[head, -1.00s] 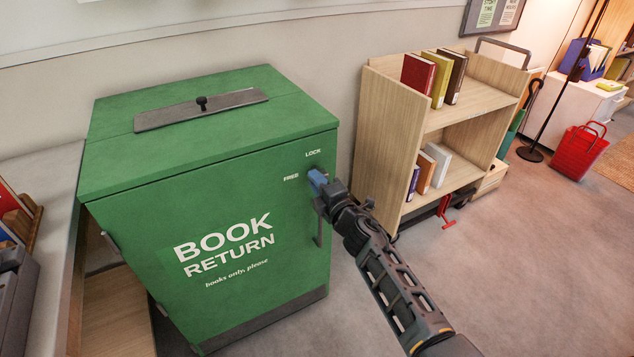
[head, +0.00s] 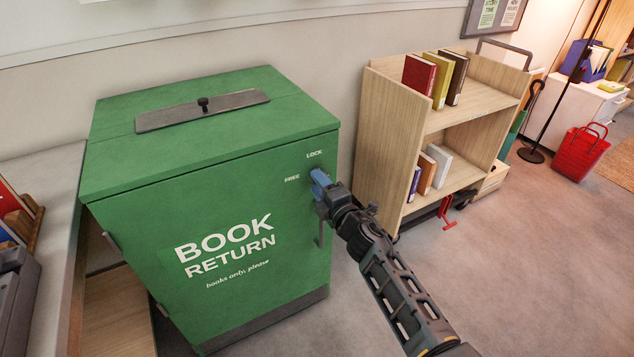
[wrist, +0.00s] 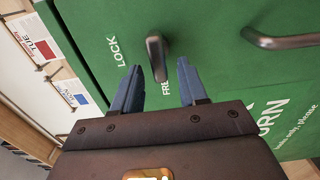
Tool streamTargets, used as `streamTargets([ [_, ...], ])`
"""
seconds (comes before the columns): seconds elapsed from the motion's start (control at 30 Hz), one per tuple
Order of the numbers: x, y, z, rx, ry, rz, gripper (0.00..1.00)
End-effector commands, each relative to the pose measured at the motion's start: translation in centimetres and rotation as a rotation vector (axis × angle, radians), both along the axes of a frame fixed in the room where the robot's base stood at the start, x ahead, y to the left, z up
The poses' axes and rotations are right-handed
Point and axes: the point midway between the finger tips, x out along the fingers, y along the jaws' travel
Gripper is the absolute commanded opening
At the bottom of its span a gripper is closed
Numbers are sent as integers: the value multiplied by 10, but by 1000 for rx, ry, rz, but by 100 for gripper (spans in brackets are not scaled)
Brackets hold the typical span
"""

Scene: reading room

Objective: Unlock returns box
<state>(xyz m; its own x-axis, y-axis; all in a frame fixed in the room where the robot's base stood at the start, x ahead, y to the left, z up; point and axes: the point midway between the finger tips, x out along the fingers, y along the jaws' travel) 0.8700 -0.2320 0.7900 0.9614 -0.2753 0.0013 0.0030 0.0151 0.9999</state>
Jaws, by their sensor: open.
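The green returns box (head: 130,240) stands at the left in the head view, its flat top closed. LOCK and FREE are printed at the front's upper right. The dark lock lever (wrist: 156,58) shows in the wrist view. It lies along the picture's height, its lower end by the FREE label, not pointing at LOCK. My gripper (wrist: 159,66) is open, its blue fingers on either side of the lever's lower end; contact cannot be told. In the head view my gripper (head: 318,184) hides the lever. The box's pull handle (wrist: 285,41) is at the wrist view's upper right.
A wooden book cart (head: 385,140) with several books stands to the right of the box. A red basket (head: 580,152) is on the floor farther right. A counter (head: 45,185) is close on the left. Open floor (head: 530,270) lies at the lower right.

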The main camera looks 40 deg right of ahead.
Motion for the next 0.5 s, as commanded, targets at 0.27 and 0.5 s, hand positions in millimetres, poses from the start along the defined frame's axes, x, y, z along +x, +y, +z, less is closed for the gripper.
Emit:
streamTargets([
  [0.27, -43, 13, 0, 0, 1, 1, 43],
  [0.5, -62, 18, 0, -1, 0, 0, 43],
])
